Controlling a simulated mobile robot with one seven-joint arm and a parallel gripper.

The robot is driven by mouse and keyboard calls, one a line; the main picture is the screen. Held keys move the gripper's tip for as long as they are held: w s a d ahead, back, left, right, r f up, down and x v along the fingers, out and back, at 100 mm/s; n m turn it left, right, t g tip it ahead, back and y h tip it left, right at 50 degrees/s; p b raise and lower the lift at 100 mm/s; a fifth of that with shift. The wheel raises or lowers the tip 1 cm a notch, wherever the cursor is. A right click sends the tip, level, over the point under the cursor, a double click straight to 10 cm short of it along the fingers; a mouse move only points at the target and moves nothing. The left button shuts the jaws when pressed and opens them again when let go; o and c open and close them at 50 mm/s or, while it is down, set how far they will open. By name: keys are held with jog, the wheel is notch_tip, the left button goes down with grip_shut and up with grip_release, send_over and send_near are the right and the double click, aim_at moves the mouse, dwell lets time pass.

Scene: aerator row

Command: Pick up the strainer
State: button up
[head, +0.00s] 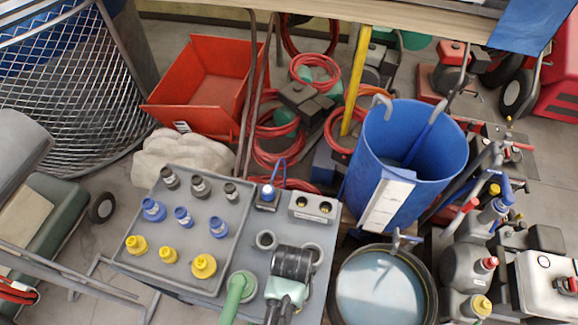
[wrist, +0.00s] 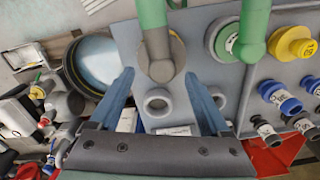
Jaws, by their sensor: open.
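My gripper (wrist: 159,76) is open and empty in the wrist view, its two blue fingers spread over a grey bench (head: 245,255). A grey ring socket (wrist: 157,100) shows between the fingers. Just beyond the fingertips is a green tube with a dark grey end piece (wrist: 158,50), which may be the strainer; I cannot tell for sure. Nothing is held. In the head view a black ribbed cylinder (head: 293,262) with a pale green part stands at the bench's front; I cannot tell whether it is part of my gripper. A second green tube (head: 238,290) is on its left.
A grey tray (head: 180,238) holds several dark, blue and yellow fittings. A two-hole box (head: 311,208) and a device with a blue light (head: 268,193) stand behind the sockets.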

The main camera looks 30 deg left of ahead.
jog(key=f, duration=0.4)
jog(key=shift+s+a, duration=0.1)
jog(key=shift+s, duration=0.2)
grip_shut()
jog(key=shift+w, duration=0.1)
dwell(1.0)
